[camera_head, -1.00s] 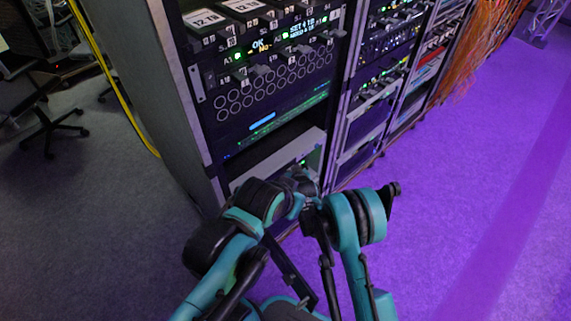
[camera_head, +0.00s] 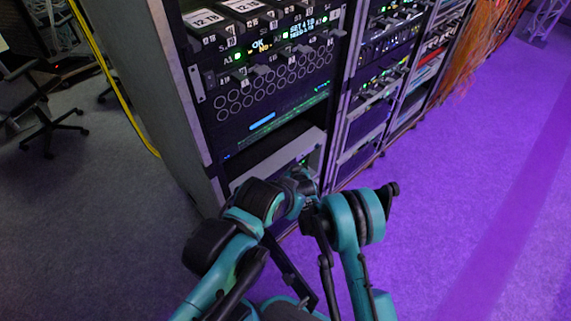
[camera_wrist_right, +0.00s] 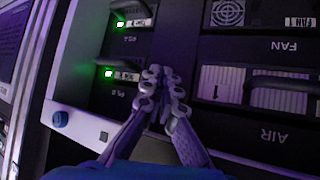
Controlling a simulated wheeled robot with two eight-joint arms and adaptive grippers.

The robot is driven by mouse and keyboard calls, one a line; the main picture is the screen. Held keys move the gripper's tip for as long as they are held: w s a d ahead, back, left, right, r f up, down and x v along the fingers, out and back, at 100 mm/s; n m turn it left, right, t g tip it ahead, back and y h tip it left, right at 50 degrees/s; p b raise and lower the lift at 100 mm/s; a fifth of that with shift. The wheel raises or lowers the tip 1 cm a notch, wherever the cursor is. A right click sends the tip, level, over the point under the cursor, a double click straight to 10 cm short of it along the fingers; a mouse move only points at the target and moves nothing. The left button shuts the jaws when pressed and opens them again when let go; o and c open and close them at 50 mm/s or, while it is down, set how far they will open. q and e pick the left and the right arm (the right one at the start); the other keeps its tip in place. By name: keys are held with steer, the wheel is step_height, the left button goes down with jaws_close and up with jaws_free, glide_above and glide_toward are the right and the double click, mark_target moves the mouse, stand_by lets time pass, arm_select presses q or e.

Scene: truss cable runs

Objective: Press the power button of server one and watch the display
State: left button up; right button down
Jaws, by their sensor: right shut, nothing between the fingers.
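A rack (camera_head: 265,85) with a lit display (camera_head: 297,32) stands at the top centre of the head view. The display's small text is too blurred to read surely. In the right wrist view, my right gripper (camera_wrist_right: 162,76) is shut and empty, with its tips before a dark panel (camera_wrist_right: 180,45), close to the lower green-lit module (camera_wrist_right: 118,75). I cannot tell whether they touch it. A round blue thing (camera_wrist_right: 60,119) sits at lower left of that view. I cannot tell which part is the power button. In the head view my arm links hide both grippers.
More racks (camera_head: 375,95) run to the right with orange cables (camera_head: 480,45) at the far end. A yellow cable (camera_head: 110,75) hangs by the rack's left side. A chair (camera_head: 45,115) stands at left. The purple-lit floor (camera_head: 450,220) at right is clear.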

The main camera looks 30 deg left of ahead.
steer(key=shift+w+a, duration=0.15)
steer(key=shift+a, duration=0.45)
stand_by(0.6)
steer(key=shift+d, duration=0.1)
steer(key=shift+s+d, duration=0.25)
steer(key=shift+d, duration=0.5)
steer(key=shift+s+d, duration=0.3)
steer(key=shift+d, duration=0.5)
steer(key=shift+s+d, duration=0.25)
steer(key=shift+d, duration=0.5)
steer(key=shift+s+d, duration=0.3)
steer(key=shift+d, duration=0.5)
